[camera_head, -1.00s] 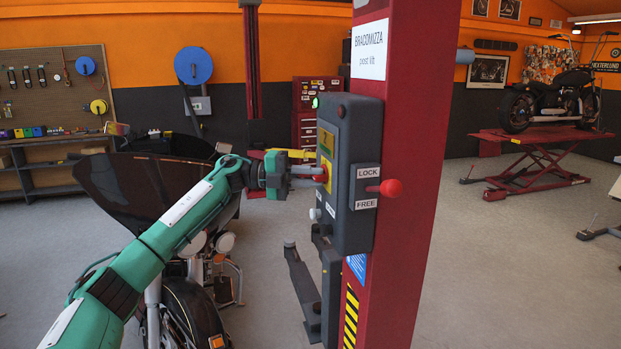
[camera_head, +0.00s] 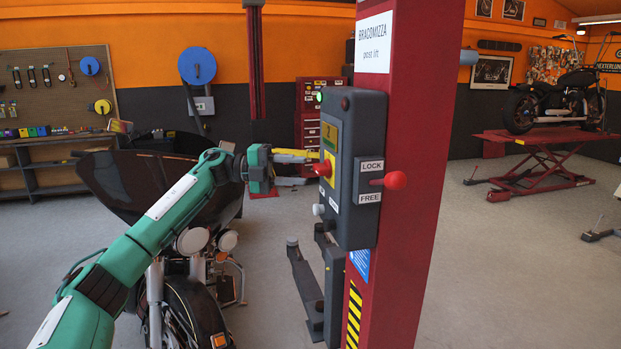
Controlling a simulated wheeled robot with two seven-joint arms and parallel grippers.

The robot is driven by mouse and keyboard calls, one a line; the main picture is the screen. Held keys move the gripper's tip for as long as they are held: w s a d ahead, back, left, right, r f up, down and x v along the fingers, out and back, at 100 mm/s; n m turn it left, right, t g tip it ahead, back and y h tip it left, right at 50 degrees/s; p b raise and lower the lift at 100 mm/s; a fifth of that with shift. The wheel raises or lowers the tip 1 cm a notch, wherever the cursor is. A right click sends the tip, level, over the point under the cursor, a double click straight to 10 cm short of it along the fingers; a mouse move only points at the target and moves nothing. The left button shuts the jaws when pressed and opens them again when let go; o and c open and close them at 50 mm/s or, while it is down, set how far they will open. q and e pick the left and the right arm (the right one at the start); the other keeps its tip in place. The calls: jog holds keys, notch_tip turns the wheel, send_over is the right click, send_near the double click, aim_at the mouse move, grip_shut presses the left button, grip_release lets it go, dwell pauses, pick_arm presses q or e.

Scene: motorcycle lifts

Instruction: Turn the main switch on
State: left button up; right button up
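The grey control box (camera_head: 355,165) is mounted on a red lift post (camera_head: 424,150). The main switch, a red knob (camera_head: 323,169) on a yellow plate, is on the box's left-facing side, seen nearly edge-on. I cannot tell which way the knob is turned. A small green lamp (camera_head: 319,97) shows near the box's top. My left gripper (camera_head: 296,170) is just left of the knob, its fingers spread apart and pointing at it. It looks empty and a little short of the knob. My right gripper is not in view.
A red-ball lever (camera_head: 394,180) sticks out beside the LOCK and FREE labels. A white knob (camera_head: 318,209) is below the switch. A dark motorcycle (camera_head: 185,290) stands beneath my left arm.

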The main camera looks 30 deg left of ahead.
pick_arm(q)
jog(key=b+v, duration=0.2)
jog(key=v, duration=0.7)
